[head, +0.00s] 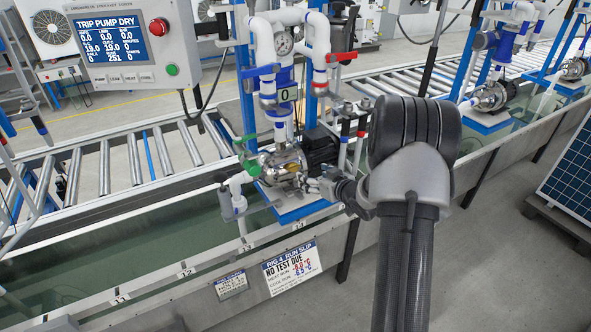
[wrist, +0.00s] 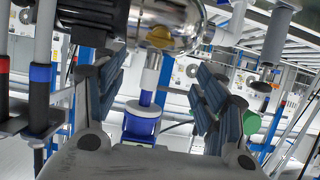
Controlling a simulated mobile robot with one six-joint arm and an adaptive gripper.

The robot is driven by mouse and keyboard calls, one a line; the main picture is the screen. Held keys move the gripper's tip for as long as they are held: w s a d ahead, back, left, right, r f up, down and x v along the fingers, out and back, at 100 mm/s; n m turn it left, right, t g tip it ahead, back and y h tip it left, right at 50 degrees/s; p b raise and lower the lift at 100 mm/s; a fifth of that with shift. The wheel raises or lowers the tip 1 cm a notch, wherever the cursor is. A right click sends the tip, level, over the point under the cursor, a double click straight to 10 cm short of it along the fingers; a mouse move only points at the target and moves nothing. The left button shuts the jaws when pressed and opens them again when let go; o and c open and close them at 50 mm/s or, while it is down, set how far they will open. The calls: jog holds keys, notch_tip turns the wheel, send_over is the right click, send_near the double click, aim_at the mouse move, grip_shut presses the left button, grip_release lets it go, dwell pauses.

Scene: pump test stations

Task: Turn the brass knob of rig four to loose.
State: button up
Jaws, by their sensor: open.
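The rig four pump (head: 280,167) is a polished steel body on a blue base at the trough's near edge. My gripper (head: 328,186) is beside the pump's near right side. In the wrist view my gripper (wrist: 158,88) is open, its dark ridged fingers spread left and right, with nothing clearly held. The brass part appears just beyond the fingertips. I cannot make out the knob in the head view, nor its setting.
A control panel (head: 122,45) reads "TRIP PUMP DRY". A slip (head: 291,268) on the trough front says "RIG 4 RUN SLIP, NO TEST DUE". Pipes with red and blue handles rise above the pump.

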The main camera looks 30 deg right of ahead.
aim_at(294, 167)
jog(key=b+x, duration=0.3)
jog(key=x, duration=1)
jog(key=shift+w+f, duration=0.1)
jog(key=shift+c, duration=0.2)
jog(key=c, duration=1)
